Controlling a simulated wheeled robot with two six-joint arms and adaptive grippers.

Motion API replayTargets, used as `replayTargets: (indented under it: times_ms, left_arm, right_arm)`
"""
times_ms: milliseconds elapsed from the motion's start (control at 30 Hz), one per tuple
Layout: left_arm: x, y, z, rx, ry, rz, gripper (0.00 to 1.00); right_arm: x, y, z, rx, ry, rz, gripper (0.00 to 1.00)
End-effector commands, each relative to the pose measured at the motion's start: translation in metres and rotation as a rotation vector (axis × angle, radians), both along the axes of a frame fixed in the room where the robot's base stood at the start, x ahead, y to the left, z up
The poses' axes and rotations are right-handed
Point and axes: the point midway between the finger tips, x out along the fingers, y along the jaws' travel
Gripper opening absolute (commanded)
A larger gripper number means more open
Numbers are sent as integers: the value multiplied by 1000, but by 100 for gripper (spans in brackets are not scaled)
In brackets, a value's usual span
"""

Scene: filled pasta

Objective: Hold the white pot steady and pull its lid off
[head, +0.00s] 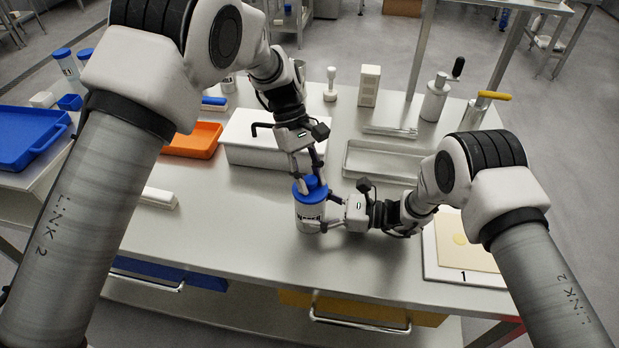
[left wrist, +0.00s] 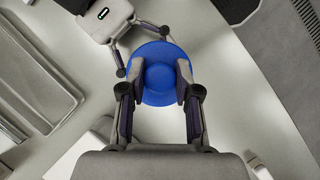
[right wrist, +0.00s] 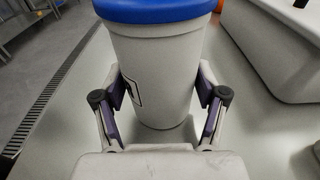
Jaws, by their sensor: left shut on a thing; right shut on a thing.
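The white pot (head: 309,214) stands upright on the steel table, with its blue lid (head: 311,190) on top. In the right wrist view the pot (right wrist: 158,70) fills the middle, and the lid (right wrist: 155,10) sits on its rim. My right gripper (head: 316,222) is shut on the pot's body from the right, a finger on each side. My left gripper (head: 309,182) reaches down from above and is shut on the lid. In the left wrist view the lid (left wrist: 160,75) is between its two fingers and hides the pot.
A white lidded box (head: 265,145) and an orange tray (head: 194,142) stand behind. A metal tray (head: 385,160) lies at the back right. A white board (head: 455,268) is at the right, beneath my right arm. The table in front of the pot is clear.

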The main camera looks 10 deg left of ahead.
Motion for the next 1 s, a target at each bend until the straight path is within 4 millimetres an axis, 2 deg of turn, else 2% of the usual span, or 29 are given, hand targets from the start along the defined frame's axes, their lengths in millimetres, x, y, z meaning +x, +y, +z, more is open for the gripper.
replayTargets:
  times_ms: [33, 333, 1000]
  left_arm:
    - [-3, 0, -6, 3, 11, -2, 0]
    - [-2, 0, 3, 1, 9, -2, 0]
    - [0, 0, 45, -1, 2, 1, 0]
  right_arm:
    - [0, 0, -1, 2, 0, 0, 41]
    - [0, 0, -1, -1, 1, -2, 41]
    - [-1, 0, -3, -5, 4, -1, 41]
